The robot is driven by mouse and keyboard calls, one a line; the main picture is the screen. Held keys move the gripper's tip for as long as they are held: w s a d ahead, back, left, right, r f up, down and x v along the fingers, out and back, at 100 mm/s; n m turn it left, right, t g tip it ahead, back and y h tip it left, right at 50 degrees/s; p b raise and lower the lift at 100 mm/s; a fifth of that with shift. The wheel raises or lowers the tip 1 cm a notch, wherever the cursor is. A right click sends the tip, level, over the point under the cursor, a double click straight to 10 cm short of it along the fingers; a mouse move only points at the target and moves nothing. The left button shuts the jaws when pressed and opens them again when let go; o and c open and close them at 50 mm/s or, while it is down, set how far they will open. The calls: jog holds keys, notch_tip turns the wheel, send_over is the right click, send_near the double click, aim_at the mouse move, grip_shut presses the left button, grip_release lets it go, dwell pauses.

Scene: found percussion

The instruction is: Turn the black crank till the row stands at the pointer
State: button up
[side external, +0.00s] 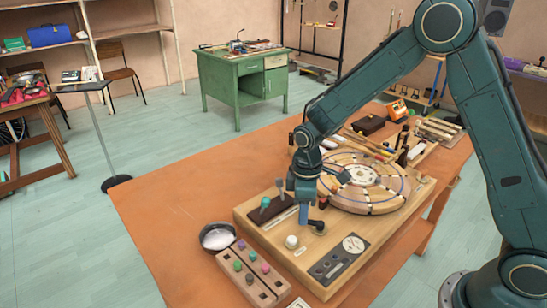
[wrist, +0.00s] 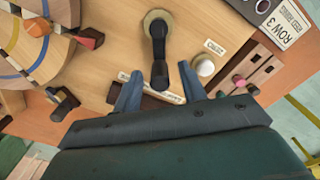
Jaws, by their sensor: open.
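The black crank (wrist: 158,48) sits on the wooden board, its round hub at the top of the wrist view and its arm running down toward my gripper (wrist: 159,82). My blue fingers are open, one on each side of the crank's free end, with gaps visible and nothing gripped. In the side view my gripper (side external: 311,213) points down over the board, beside the crank (side external: 318,230). The large wooden disc (side external: 345,200) with rows of pegs stands behind it. A small red-orange block, possibly the pointer (wrist: 88,39), sits at the disc's edge.
A white knob (wrist: 204,66) is close to the right finger. A card reading ROW 3 (wrist: 291,22) lies at upper right. A peg box (side external: 253,277), a round bowl (side external: 217,237) and a dial panel (side external: 338,259) are nearby. The orange table's left side is clear.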

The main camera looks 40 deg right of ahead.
notch_tip(320, 180, up, 14)
jog(key=shift+f, duration=0.15)
dwell(0.5)
dwell(0.6)
jog(key=s+d+r+m+t, duration=0.35)
jog(key=s+r, duration=0.55)
jog(key=s, duration=0.3)
jog(key=s+d+m+t, duration=0.1)
jog(key=s+m, duration=0.3)
jog(key=s, duration=0.8)
jog(key=shift+d+m+t, duration=0.15)
jog(key=shift+m+t, duration=0.2)
jog(key=shift+t, duration=0.2)
dwell(0.4)
